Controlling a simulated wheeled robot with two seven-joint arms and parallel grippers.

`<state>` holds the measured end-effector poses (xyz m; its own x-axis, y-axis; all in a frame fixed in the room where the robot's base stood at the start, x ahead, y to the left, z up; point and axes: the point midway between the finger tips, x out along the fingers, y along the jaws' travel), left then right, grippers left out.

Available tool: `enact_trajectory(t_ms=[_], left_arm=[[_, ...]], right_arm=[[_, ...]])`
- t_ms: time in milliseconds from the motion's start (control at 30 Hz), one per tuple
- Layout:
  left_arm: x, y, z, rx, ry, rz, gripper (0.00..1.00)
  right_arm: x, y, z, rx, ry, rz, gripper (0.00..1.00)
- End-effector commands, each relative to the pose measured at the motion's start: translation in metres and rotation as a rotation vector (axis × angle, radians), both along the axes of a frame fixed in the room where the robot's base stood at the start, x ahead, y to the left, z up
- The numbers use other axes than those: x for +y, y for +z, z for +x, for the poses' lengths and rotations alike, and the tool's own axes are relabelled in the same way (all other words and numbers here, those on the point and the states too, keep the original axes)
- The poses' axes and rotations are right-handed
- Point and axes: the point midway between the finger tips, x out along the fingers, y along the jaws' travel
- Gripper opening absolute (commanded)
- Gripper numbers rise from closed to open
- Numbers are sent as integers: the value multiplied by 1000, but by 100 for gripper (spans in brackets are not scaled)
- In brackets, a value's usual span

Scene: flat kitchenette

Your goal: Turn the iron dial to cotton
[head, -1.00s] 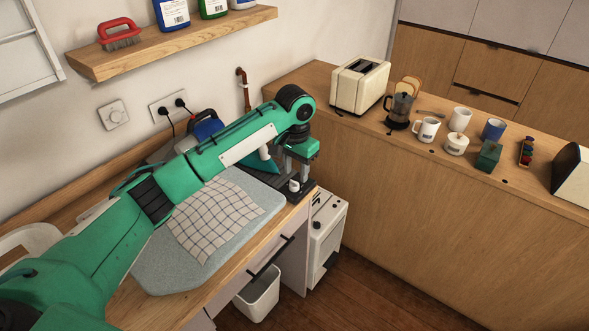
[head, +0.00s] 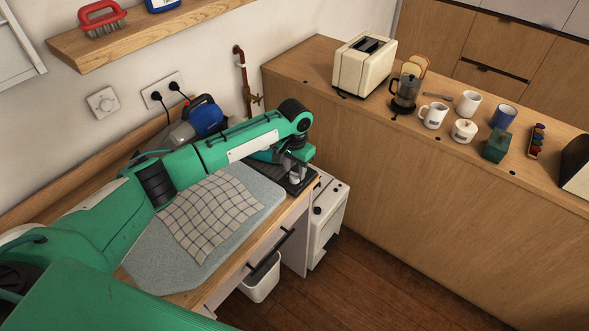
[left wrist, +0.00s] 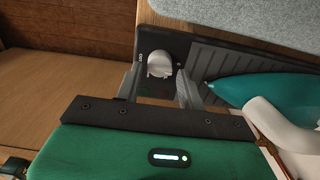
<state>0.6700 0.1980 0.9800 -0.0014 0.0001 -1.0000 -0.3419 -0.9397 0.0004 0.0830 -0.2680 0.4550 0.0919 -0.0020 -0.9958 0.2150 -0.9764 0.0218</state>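The iron stands on a dark ribbed base (head: 301,187) at the right end of the worktop. Its teal body (left wrist: 238,88) and white handle (left wrist: 275,120) show in the left wrist view; my arm mostly hides it in the head view. A white dial (left wrist: 159,63) sits on the base beside the iron, and it also shows in the head view (head: 295,175). My left gripper (left wrist: 158,78) is open, one finger on each side of the dial, with apparent gaps. Contact and exact height cannot be told. My right gripper is out of view.
A checked cloth (head: 208,216) lies on the grey ironing pad (head: 150,255) beneath my left arm. A blue and grey appliance (head: 205,117) stands behind the arm. A white bin (head: 263,283) is below. The counter at right holds a toaster (head: 363,66) and mugs.

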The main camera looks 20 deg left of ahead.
Motion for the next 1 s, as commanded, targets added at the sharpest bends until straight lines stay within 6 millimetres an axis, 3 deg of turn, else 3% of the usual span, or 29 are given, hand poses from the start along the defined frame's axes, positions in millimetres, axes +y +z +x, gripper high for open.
enact_trajectory(t_ms=[133,500,533,700,1000], left_arm=[[0,-16,0,1,1,0,39],[0,-23,0,-1,0,0,39],[0,-23,0,-1,0,0,37],[0,-23,0,-1,0,0,7],[0,-22,0,-1,-31,0,8]], right_arm=[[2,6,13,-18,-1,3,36],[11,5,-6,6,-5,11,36],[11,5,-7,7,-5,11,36],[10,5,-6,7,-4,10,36],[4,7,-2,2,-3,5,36]])
